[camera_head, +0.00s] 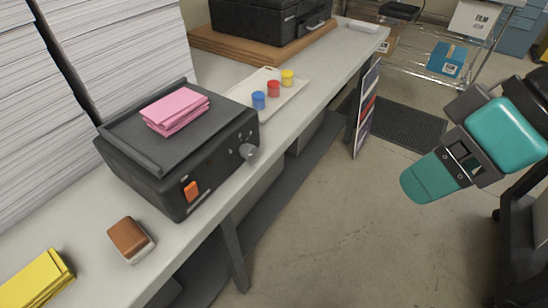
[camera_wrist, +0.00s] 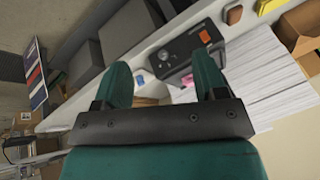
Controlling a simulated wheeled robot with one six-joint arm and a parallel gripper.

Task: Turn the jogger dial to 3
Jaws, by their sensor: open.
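The jogger (camera_head: 180,150) is a black box on the white bench, with a stack of pink sheets (camera_head: 175,110) on top. Its round grey dial (camera_head: 249,152) sticks out at the right end of the front face, beside small marks; the number it points to is too small to read. An orange switch (camera_head: 191,191) is at the left end of that face. The jogger's dark front panel also shows in the wrist view (camera_wrist: 180,52), upper middle, with the dial (camera_wrist: 164,55). My gripper (camera_head: 428,182) is in the air over the floor, right of the bench, open, empty and well apart from the dial.
A brown block (camera_head: 128,238) and yellow pads (camera_head: 36,280) lie at the near bench end. A tray (camera_head: 295,92) with blue, red and yellow pots stands beyond the jogger. Tall paper stacks (camera_head: 120,50) stand behind. The floor (camera_head: 330,220) between bench and gripper is clear.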

